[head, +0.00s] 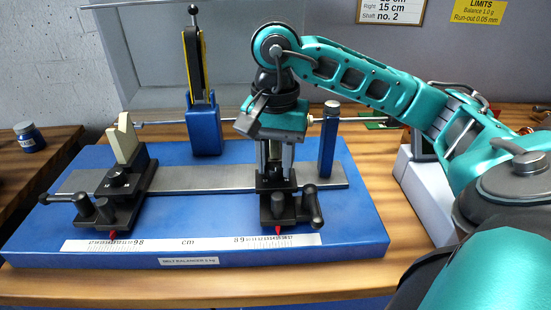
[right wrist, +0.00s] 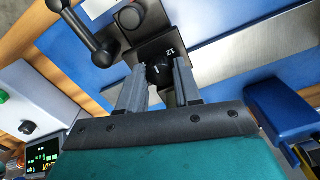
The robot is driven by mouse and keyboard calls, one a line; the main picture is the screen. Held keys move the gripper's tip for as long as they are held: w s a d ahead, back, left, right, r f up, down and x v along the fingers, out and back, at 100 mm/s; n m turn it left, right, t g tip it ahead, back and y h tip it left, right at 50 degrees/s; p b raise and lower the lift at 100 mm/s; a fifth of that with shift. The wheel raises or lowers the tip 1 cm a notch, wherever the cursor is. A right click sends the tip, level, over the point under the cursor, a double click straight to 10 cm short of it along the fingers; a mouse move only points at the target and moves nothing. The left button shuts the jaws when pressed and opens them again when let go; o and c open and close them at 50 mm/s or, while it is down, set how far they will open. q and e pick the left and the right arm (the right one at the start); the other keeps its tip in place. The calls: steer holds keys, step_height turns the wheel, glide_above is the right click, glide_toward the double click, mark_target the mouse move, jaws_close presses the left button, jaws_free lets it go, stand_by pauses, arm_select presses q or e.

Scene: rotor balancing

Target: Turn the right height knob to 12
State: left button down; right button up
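The right support (head: 276,208) stands on the metal rail, with a black clamp lever on its side. My right gripper (head: 275,172) points straight down over it. In the right wrist view, the black right height knob (right wrist: 158,73) with a white pointer line sits between the two grey fingertips (right wrist: 163,75), which appear closed against its sides. A white 12 (right wrist: 170,50) shows on the dial plate just beyond the knob; other marks are hidden by the fingers. The left support (head: 125,180) has a similar knob (head: 117,177) and a pale upright block. My left gripper is out of view.
The blue balancer base (head: 340,220) carries a centimetre scale (head: 190,243) along its front. A blue post (head: 328,140) stands right of my gripper, and a blue-and-black upright (head: 205,130) behind. A thin rod runs across behind. A blue jar (head: 29,137) is far left.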

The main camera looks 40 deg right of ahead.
mark_target(275, 166)
steer(key=o, duration=0.4)
steer(key=shift+r, duration=0.1)
steer(key=shift+r, duration=0.35)
step_height(275, 166, up, 12)
steer(key=p, duration=0.5)
steer(key=shift+p, duration=0.4)
